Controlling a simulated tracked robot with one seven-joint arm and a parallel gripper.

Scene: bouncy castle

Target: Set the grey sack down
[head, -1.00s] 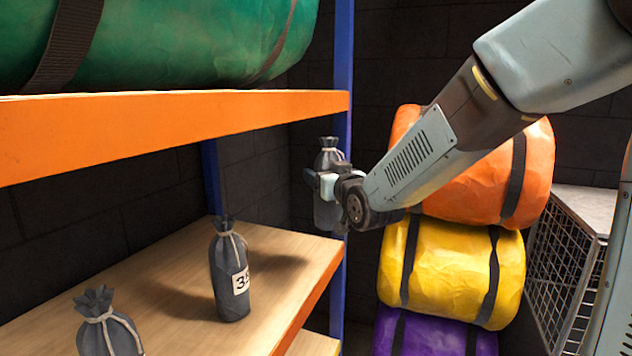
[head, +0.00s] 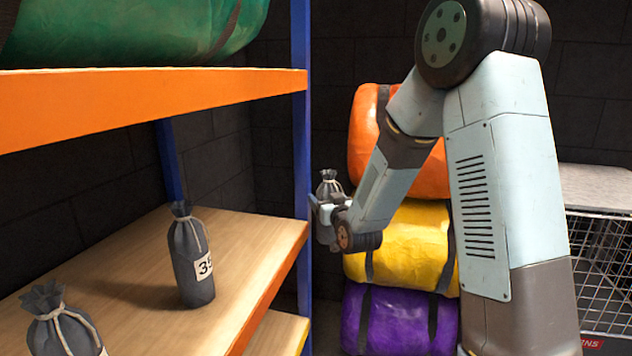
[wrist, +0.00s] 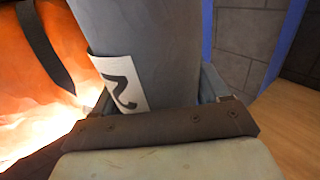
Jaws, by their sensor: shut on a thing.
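My gripper (head: 322,208) is shut on a grey sack (head: 328,186) with a tied neck, just beyond the blue shelf post in the head view. The held sack (wrist: 150,45) fills the middle of the wrist view, with a white label bearing a dark mark, partly cut off. My arm hides part of the gripper in the head view. Two similar grey sacks stand upright on the wooden shelf: one labelled (head: 190,255), whose number is partly turned away, and one (head: 62,325) at the lower left, cut by the frame edge.
The wooden shelf (head: 130,265) has bare room right of the labelled sack. An orange beam (head: 150,105) carries a green bag (head: 130,30) above it. A blue post (head: 301,150) bounds the shelf. Orange, yellow (head: 415,245) and purple bags are stacked behind my arm; a wire cage (head: 600,260) stands right.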

